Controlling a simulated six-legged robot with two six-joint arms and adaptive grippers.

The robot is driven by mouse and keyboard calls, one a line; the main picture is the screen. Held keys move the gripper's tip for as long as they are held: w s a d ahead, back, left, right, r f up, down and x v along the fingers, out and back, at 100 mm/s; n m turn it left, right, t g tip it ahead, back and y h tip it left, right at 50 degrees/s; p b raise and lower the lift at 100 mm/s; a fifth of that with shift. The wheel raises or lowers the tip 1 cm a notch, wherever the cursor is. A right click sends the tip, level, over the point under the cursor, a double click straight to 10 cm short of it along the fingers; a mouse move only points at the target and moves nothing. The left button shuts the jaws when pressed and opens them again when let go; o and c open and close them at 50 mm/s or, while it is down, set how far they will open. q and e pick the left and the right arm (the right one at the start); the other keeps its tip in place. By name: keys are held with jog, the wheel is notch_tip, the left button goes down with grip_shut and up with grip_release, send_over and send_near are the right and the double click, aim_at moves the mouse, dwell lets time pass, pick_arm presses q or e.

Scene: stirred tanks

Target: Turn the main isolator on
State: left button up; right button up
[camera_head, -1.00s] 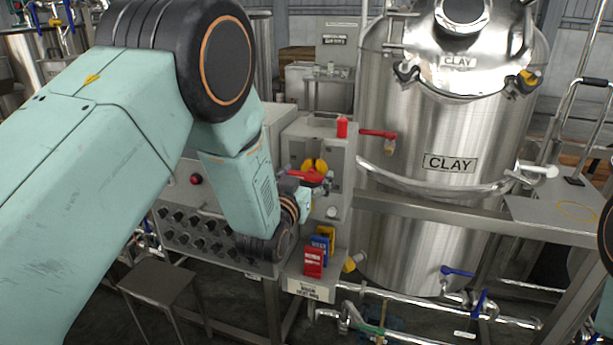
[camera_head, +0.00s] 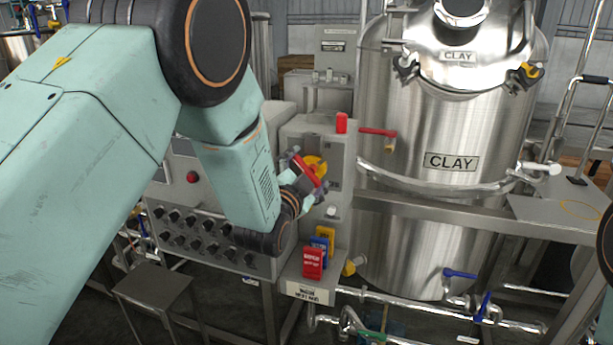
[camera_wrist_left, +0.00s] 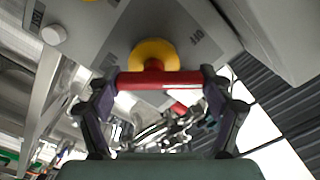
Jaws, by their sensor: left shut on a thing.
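The main isolator is on the grey box (camera_head: 342,150). It has a red bar handle (camera_head: 303,170) on a round yellow base (camera_head: 319,163). In the head view the handle slants, upper end to the left. My left gripper (camera_head: 309,178) is at the handle. In the left wrist view the gripper (camera_wrist_left: 160,82) has its fingers at both ends of the red handle (camera_wrist_left: 158,77), with the yellow base (camera_wrist_left: 155,52) behind it. The right gripper is out of view.
A red block (camera_head: 342,122) stands on top of the box. Red, blue and yellow tags, such as the red one (camera_head: 313,262), sit on a shelf below. A knob panel (camera_head: 190,225) is left. The CLAY tank (camera_head: 430,220) and a red-handled valve (camera_head: 378,132) are right.

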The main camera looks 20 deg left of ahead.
pick_arm(q)
jog(key=m, duration=0.2)
jog(key=m+b, duration=0.1)
jog(key=m, duration=0.1)
jog(key=shift+d+m+b, duration=0.2)
jog(key=shift+m+b, duration=0.1)
jog(key=shift+d+m+b, duration=0.1)
jog(key=shift+m+b, duration=0.55)
jog(key=shift+m, duration=1.15)
jog(key=o, duration=1.1)
jog(key=s, duration=1.2)
jog(key=shift+s+a, duration=0.1)
jog(key=shift+a, duration=0.1)
